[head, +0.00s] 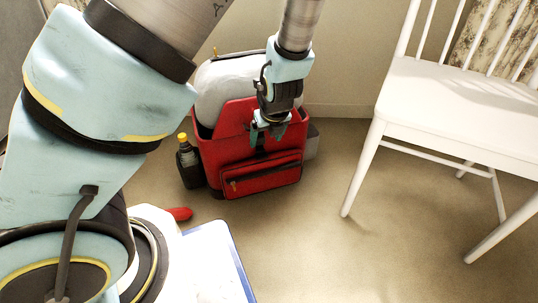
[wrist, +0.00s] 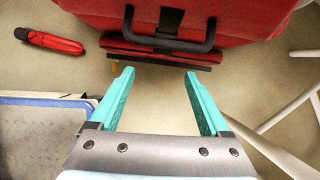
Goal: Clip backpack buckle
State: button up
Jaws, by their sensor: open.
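The red backpack (head: 250,130) stands upright on the floor, with a pale grey bulge showing at its top. It also fills the top of the wrist view (wrist: 240,18). A short black strap (wrist: 168,22) with what may be the buckle hangs down its front, inside a black U-shaped loop (wrist: 130,30). I cannot tell whether the buckle is clipped. My gripper (head: 267,137) is in front of the backpack's upper part in the head view. In the wrist view its teal fingers (wrist: 158,78) are spread and empty, apart from the strap.
A dark bottle with a yellow cap (head: 187,158) is at the backpack's left side. A red folded item (wrist: 52,42) lies on the floor. A blue-edged board (head: 218,262) is near my base. A white chair (head: 450,105) stands right. The floor between is clear.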

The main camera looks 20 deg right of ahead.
aim_at(262, 156)
jog(key=b+x, duration=0.2)
jog(key=x, duration=0.1)
jog(key=b+x, duration=0.3)
jog(key=x, duration=0.1)
jog(key=b+x, duration=0.2)
jog(key=x, duration=0.2)
jog(key=shift+d, duration=0.25)
jog(key=shift+r, duration=0.1)
grip_shut()
dwell(0.6)
